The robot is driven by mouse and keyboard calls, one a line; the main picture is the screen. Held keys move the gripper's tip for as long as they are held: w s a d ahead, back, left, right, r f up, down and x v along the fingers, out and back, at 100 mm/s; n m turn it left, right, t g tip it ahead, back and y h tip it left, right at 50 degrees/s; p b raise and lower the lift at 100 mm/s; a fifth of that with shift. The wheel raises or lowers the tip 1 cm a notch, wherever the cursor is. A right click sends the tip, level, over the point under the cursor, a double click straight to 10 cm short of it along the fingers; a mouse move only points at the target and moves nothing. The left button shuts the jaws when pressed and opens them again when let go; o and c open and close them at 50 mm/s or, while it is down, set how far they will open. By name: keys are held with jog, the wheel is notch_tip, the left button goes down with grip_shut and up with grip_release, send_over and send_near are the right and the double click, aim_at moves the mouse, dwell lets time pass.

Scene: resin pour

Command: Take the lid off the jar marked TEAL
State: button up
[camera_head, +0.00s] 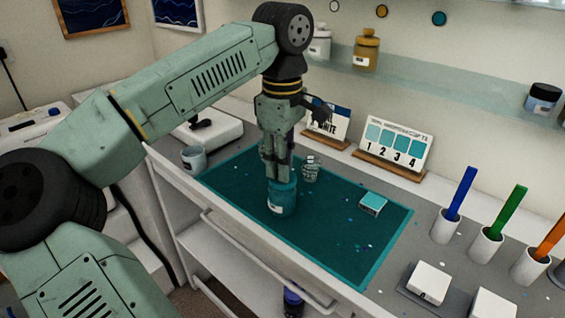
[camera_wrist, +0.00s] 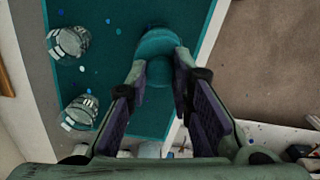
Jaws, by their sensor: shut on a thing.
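A teal jar (camera_head: 284,204) with a pale label stands upright on the dark teal mat (camera_head: 345,255); the label is too small to read. My gripper (camera_head: 279,179) comes straight down over it, with its fingers closed on the teal lid at the top. In the wrist view the round teal lid (camera_wrist: 157,43) lies between my two fingertips (camera_wrist: 162,62). The lid appears seated on the jar; I cannot see a gap. The fingers hide part of the lid.
A clear glass jar (camera_head: 311,170) stands close behind the teal jar. Coloured sticks in white cups (camera_head: 446,228) stand at the right. The mat's front right is mostly clear.

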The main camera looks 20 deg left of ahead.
notch_tip(320, 180, up, 3)
jog(key=shift+f+p, duration=0.1)
jog(key=shift+p, duration=0.85)
jog(key=s+a+b, duration=0.1)
jog(key=s+a, duration=0.3)
jog(key=s, duration=1.1)
jog(key=s+d+f+m+b, duration=0.3)
jog(key=d+m+b, duration=0.1)
jog(key=d+m, duration=0.5)
jog(key=s+d+f+m+b, duration=0.2)
jog(key=d+m+b, duration=0.1)
jog(key=d+m, duration=0.5)
jog(key=w+p, duration=0.1)
jog(key=w, duration=0.3)
jog(key=w+a+f+p, duration=0.1)
jog(key=w, duration=0.4)
jog(key=w+p, duration=0.1)
jog(key=w, duration=0.4)
jog(key=shift+w+a+f, duration=0.1)
jog(key=shift+a+f, duration=0.1)
jog(key=shift+a, duration=0.05)
jog(key=f, duration=0.1)
jog(key=f+p, duration=0.1)
jog(key=f, duration=0.1)
jog(key=shift+w, duration=0.35)
jog(key=shift+f, duration=0.4)
